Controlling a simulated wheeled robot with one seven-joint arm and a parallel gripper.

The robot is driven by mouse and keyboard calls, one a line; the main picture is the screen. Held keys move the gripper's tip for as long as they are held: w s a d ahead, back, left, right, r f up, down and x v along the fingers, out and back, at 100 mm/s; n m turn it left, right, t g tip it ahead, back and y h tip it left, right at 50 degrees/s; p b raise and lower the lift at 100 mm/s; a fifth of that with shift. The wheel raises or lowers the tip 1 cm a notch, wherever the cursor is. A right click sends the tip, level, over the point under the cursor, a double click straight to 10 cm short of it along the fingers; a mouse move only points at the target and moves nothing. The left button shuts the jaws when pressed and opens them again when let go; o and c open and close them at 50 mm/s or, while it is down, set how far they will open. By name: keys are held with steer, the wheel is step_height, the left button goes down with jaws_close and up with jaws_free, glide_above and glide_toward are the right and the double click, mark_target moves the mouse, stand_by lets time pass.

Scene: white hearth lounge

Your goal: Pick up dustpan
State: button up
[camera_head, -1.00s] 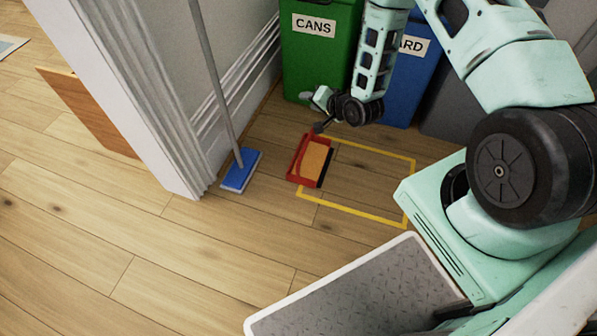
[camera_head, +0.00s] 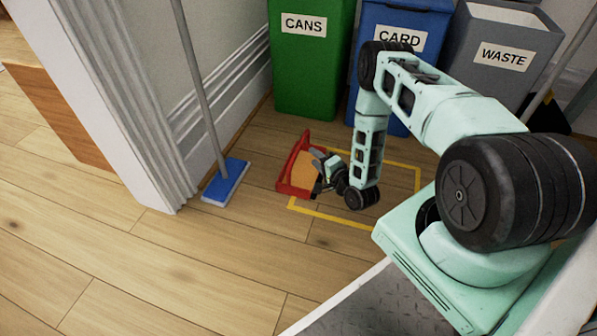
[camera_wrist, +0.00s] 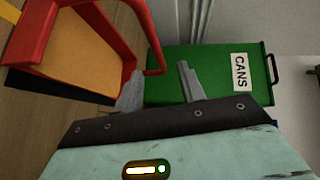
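The dustpan (camera_head: 299,168) is red with a tan-orange inside and a dark front lip. It sits on the wooden floor at the left part of a yellow floor outline (camera_head: 330,216). My gripper (camera_head: 318,171) is at its right side and hides part of it. In the wrist view my gripper (camera_wrist: 158,80) has its two fingers spread apart. The dustpan (camera_wrist: 85,52) fills the upper left there, and the end of its red rim or handle shows between the fingertips. I cannot tell whether a finger touches it.
A green CANS bin (camera_head: 310,70), a blue CARD bin (camera_head: 400,15) and a grey WASTE bin (camera_head: 500,75) stand behind. A blue mop (camera_head: 226,181) leans by a white wall edge (camera_head: 120,110) on the left. Floor in front is clear.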

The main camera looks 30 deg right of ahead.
mark_target(301, 146)
steer(key=w+b, duration=0.1)
steer(key=w, duration=0.1)
steer(key=w+b, duration=0.1)
steer(key=w, duration=0.1)
steer(key=w+f+b, duration=0.1)
steer(key=w, duration=0.1)
steer(key=shift+w+f, duration=0.1)
steer(key=shift+w, duration=0.15)
steer(key=w+b, duration=0.2)
steer(key=w+f+b, duration=0.1)
steer(key=w+b, duration=0.2)
steer(key=shift+w+a+f, duration=0.1)
steer(key=shift+a+f, duration=0.05)
jaws_close()
